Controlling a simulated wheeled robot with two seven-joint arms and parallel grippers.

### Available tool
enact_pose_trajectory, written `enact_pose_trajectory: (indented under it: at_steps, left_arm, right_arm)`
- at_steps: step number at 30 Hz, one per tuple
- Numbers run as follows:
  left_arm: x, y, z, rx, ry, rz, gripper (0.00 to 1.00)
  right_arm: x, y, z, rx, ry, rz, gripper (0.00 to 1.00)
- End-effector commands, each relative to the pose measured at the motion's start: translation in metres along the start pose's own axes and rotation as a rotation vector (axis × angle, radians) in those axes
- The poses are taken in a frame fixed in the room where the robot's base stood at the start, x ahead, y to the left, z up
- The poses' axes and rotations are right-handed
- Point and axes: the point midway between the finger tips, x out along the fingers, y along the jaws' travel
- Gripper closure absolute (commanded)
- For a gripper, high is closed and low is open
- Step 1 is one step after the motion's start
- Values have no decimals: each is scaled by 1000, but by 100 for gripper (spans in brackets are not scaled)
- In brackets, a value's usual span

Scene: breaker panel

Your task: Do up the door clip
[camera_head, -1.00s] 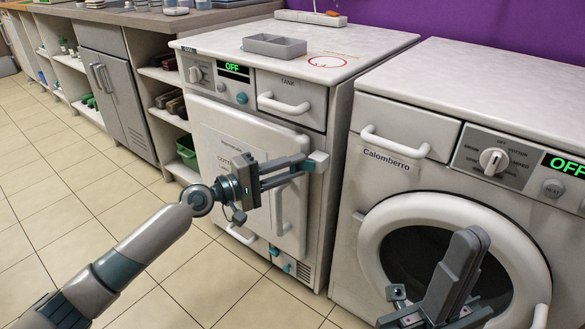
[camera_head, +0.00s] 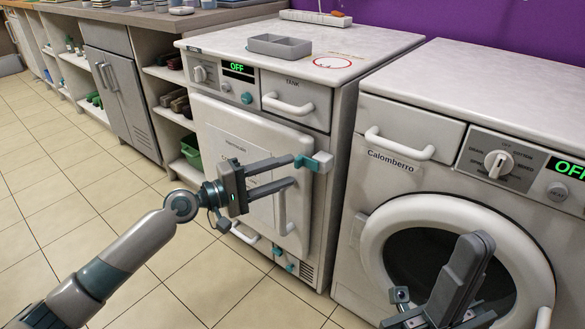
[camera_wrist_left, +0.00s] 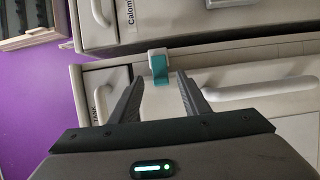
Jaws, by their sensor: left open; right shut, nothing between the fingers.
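The door clip, a white block (camera_head: 322,163) with a teal tab (camera_head: 304,161), sits at the upper right edge of the dryer's front door (camera_head: 235,150). It also shows in the left wrist view, as a white block (camera_wrist_left: 157,53) with its teal tab (camera_wrist_left: 159,70) pointing towards my gripper. My left gripper (camera_head: 296,172) is open, its fingers pointing at the clip. In the left wrist view the teal tab lies just past and between the fingertips (camera_wrist_left: 159,82). Whether a finger touches it I cannot tell. My right gripper (camera_head: 474,245) is shut and empty in front of the right-hand washer.
The white door handle (camera_head: 283,212) stands below my left fingers. The tank drawer handle (camera_head: 288,104) is above. A grey tray (camera_head: 279,46) lies on the dryer top. The washer (camera_head: 400,125) stands close on the right. The tiled floor (camera_head: 130,250) is clear.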

Motion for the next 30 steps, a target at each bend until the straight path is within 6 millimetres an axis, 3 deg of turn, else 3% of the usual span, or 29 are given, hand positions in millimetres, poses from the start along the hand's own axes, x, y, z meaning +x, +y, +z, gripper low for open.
enact_pose_trajectory:
  at_steps: [16, 22, 30]
  left_arm:
    - [-108, -1, 0, 0, 2, -3, 58]
    - [-128, -1, -1, 0, 2, -1, 58]
    - [-134, -1, 0, 0, 1, -1, 58]
  right_arm:
    - [-3, 1, 1, -4, -13, -3, 100]
    - [-3, 1, 1, -4, -13, -3, 100]
    - [-2, 1, 0, -4, -12, -3, 100]
